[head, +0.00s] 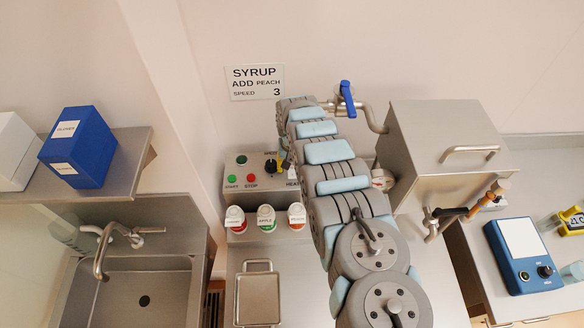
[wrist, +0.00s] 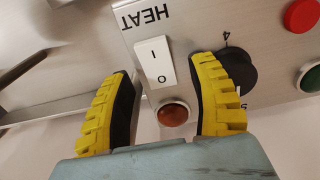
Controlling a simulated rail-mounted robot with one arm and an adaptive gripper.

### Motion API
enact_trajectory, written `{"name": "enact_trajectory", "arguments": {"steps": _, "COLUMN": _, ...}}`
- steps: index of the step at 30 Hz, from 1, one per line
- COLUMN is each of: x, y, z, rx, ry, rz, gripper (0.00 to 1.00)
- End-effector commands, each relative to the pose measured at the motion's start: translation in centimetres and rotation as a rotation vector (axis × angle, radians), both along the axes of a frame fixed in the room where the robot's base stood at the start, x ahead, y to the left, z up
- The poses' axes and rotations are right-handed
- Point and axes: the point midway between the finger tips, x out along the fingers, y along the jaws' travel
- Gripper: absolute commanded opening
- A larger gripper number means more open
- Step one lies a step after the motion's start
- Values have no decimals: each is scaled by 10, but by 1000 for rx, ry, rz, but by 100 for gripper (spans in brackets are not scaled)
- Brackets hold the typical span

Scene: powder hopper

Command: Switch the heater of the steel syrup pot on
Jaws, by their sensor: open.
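The heater switch (wrist: 153,62) is a white rocker marked I and O, beside the HEAT label (wrist: 146,15) on the steel control panel. I cannot tell which side is pressed. A dull amber lamp (wrist: 173,114) sits by its O end. My gripper (wrist: 164,70) is open and empty, its yellow-and-black fingers on either side of the switch in the wrist view, apparently not touching it. In the head view my arm hides the switch and most of the gripper. A lidded steel vessel (head: 412,150), apparently the syrup pot, stands right of the arm.
The right finger overlaps the black speed knob (wrist: 238,75); red (wrist: 302,15) and green (wrist: 311,78) buttons lie beyond. Several capped bottles (head: 266,219) stand below the panel (head: 236,160). A blue-handled valve (head: 347,97) is above, a blue device (head: 522,256) at right.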

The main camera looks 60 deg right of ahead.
Motion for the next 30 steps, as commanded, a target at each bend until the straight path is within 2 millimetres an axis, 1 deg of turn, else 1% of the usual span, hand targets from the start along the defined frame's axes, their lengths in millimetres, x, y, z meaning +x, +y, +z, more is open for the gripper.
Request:
{"name": "enact_trajectory", "arguments": {"steps": 4, "x": -1, "y": 1, "z": -6, "rx": 1, "ry": 2, "rz": 0, "gripper": 59}}
{"name": "enact_trajectory", "arguments": {"steps": 18, "x": -1, "y": 0, "z": -8, "rx": 0, "ry": 1, "rz": -1, "gripper": 59}}
{"name": "enact_trajectory", "arguments": {"steps": 20, "x": -1, "y": 0, "z": -8, "rx": 0, "ry": 1, "rz": -1, "gripper": 42}}
{"name": "enact_trajectory", "arguments": {"steps": 21, "x": -1, "y": 0, "z": -8, "rx": 0, "ry": 1, "rz": -1, "gripper": 30}}
{"name": "enact_trajectory", "arguments": {"steps": 23, "x": -1, "y": 0, "z": -8, "rx": 0, "ry": 1, "rz": -1, "gripper": 13}}
{"name": "enact_trajectory", "arguments": {"steps": 24, "x": -1, "y": 0, "z": -8, "rx": 0, "ry": 1, "rz": -1, "gripper": 1}}
{"name": "enact_trajectory", "arguments": {"steps": 25, "x": -1, "y": 0, "z": -8, "rx": 0, "ry": 1, "rz": -1, "gripper": 0}}
{"name": "enact_trajectory", "arguments": {"steps": 30, "x": -1, "y": 0, "z": -9, "rx": 0, "ry": 1, "rz": -1, "gripper": 0}}
